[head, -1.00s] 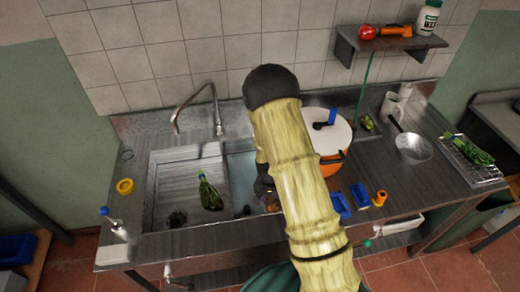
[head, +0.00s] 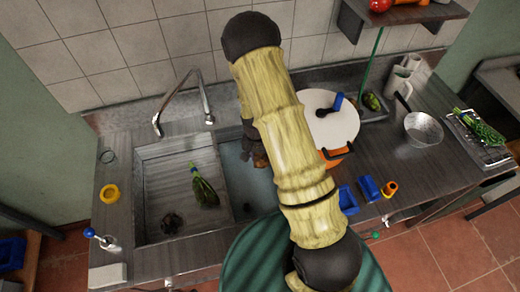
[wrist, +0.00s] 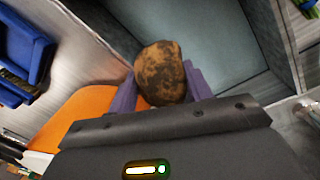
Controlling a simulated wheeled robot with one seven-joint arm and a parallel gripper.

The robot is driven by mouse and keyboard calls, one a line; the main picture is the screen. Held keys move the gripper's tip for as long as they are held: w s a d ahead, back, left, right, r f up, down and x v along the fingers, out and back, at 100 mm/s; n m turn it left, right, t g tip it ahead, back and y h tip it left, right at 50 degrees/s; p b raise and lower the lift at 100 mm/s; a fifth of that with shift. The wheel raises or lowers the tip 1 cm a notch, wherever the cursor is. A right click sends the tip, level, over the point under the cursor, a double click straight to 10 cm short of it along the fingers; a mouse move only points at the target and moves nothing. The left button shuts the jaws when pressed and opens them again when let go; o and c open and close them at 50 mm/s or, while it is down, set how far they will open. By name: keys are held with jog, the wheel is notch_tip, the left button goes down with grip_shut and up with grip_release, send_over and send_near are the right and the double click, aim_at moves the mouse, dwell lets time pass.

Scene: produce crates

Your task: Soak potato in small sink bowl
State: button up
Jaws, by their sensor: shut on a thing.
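The potato (wrist: 160,72), brown with dark patches, sits between the purple fingers of my gripper (wrist: 163,86), which is shut on it. In the head view my gripper (head: 258,158) is partly hidden behind my arm, over the small sink bowl (head: 243,190). That bowl is the narrow grey-blue basin right of the large one. Its bottom also shows in the wrist view (wrist: 205,30), behind the potato. My arm covers part of the bowl's right side. I cannot tell the potato's exact height above the bowl.
An orange pot with a white lid (head: 335,125) stands right of my arm. Blue containers (head: 369,189) lie near the front edge.

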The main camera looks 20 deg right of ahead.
jog(key=shift+s, duration=0.1)
notch_tip(320, 180, down, 19)
jog(key=b, duration=1.3)
jog(key=shift+r, duration=0.15)
dwell(0.5)
jog(key=shift+w+b, duration=0.55)
jog(key=shift+w, duration=1.5)
jog(key=shift+s+p, duration=0.35)
jog(key=shift+s, duration=3.7)
